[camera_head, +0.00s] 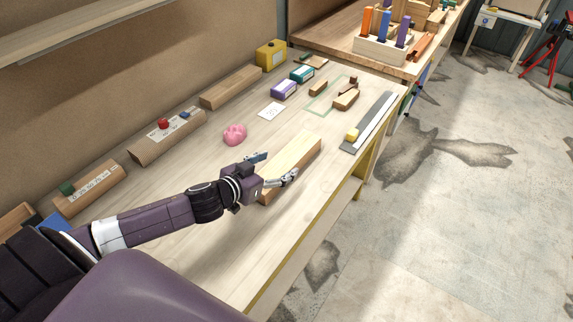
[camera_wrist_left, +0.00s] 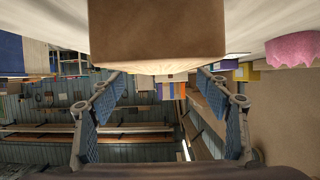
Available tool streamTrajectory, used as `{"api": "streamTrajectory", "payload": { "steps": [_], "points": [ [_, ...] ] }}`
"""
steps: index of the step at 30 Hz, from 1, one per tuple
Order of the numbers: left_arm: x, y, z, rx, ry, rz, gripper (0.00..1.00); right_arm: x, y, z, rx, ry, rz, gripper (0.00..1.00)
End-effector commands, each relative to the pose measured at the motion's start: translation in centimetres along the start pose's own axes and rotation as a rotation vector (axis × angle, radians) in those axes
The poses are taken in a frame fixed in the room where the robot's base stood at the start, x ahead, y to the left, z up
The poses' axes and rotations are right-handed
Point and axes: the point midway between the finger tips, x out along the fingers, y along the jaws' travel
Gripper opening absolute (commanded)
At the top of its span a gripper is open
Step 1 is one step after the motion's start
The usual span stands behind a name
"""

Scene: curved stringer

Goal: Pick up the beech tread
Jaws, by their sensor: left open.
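The beech tread appears to be the long pale wooden block (camera_head: 294,160) lying on the workbench (camera_head: 225,235). My left gripper (camera_head: 275,169) is at its near end, with one finger on each side in the head view. The jaws are open and hold nothing. In the left wrist view the block's brown end (camera_wrist_left: 158,32) fills the top middle, beyond the open fingers (camera_wrist_left: 161,88). I cannot tell whether a finger touches it. My right gripper is in neither view.
A pink lump (camera_head: 235,133) sits left of the block. A grey metal strip (camera_head: 371,122) with a yellow piece (camera_head: 352,134) lies along the right edge. Bare bench surrounds the block's near end.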

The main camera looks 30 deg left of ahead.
Motion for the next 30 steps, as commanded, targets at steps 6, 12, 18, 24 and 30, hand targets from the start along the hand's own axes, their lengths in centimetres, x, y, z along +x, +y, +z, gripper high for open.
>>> {"api": "streamTrajectory", "payload": {
  "steps": [6,12,18,24,30],
  "points": [
    [1.4,-0.1,-0.3,0.000,0.001,0.000,0.70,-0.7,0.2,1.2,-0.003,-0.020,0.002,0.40],
    [4.0,-0.2,-0.3,0.000,0.001,-0.001,0.70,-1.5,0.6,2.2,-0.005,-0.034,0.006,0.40],
    [5.4,-0.1,-0.1,0.001,0.000,0.000,0.70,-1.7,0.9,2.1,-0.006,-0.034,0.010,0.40],
    [5.5,-0.1,0.0,0.001,-0.001,0.001,0.70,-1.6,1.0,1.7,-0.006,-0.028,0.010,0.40],
    [5.5,-0.1,0.0,0.001,-0.001,0.001,0.51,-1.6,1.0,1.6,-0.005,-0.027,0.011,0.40]
  ]
}}
